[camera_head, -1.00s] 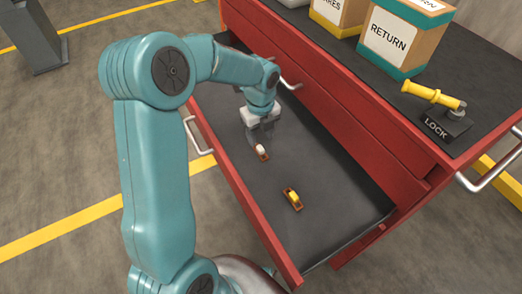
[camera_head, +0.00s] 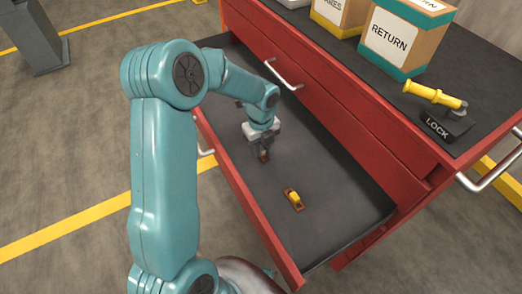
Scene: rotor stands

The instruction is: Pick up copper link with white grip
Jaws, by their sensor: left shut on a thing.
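The copper link with white grip (camera_head: 264,157) is in the open drawer (camera_head: 335,215) of the red cabinet. Only its copper-brown base shows below my gripper; the white grip is hidden between the fingers. My left gripper (camera_head: 261,150) points down and is shut on this link. I cannot tell whether the link touches the drawer floor. A second copper link with a yellow grip (camera_head: 293,199) lies on the dark drawer floor, nearer and to the right. My right gripper is not in view.
On the cabinet top stand a RETURN box (camera_head: 398,36), a yellow-based box (camera_head: 335,15) and a LOCK block with a yellow handle (camera_head: 445,122). The drawer's red front wall (camera_head: 255,215) and the cabinet face bound the drawer. Its floor is otherwise clear.

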